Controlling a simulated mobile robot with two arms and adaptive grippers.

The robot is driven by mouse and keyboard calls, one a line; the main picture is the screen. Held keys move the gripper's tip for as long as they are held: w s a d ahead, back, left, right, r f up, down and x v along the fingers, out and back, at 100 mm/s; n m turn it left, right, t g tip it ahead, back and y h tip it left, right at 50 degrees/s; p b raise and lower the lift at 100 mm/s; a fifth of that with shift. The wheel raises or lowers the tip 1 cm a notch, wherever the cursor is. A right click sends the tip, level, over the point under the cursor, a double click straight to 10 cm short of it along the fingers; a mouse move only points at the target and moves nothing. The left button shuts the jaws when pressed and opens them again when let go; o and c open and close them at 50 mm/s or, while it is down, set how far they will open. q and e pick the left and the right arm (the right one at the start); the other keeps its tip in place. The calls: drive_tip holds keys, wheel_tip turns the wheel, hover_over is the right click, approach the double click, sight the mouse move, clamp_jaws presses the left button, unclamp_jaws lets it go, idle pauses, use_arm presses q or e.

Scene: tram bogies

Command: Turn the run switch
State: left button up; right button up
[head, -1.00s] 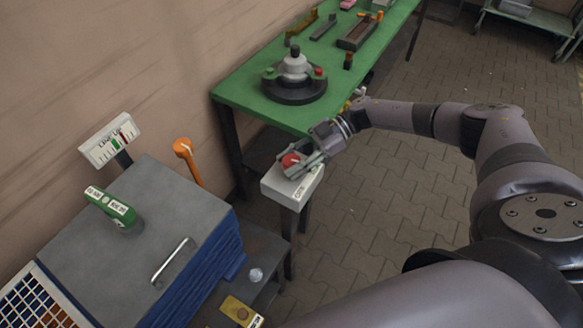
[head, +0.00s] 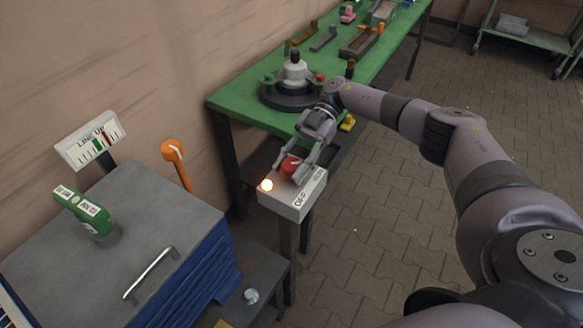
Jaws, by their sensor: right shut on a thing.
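The run switch is a red knob (head: 290,167) on a small white box (head: 285,203) on a dark post. The box's front label reads OFF on the left; the lettering on the right is partly legible. My right gripper (head: 295,170) is shut on the red knob, with one finger on each side. The fingers partly cover the knob, so its pointer is hard to read. My left gripper is not in view.
A green workbench (head: 235,97) with a round grey fixture (head: 293,80) stands behind the box.

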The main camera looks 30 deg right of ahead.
sight(291, 164)
drive_tip(key=o, duration=1.2)
wheel_tip(291, 164, up, 10)
drive_tip(key=shift+r, duration=0.1)
idle(0.5)
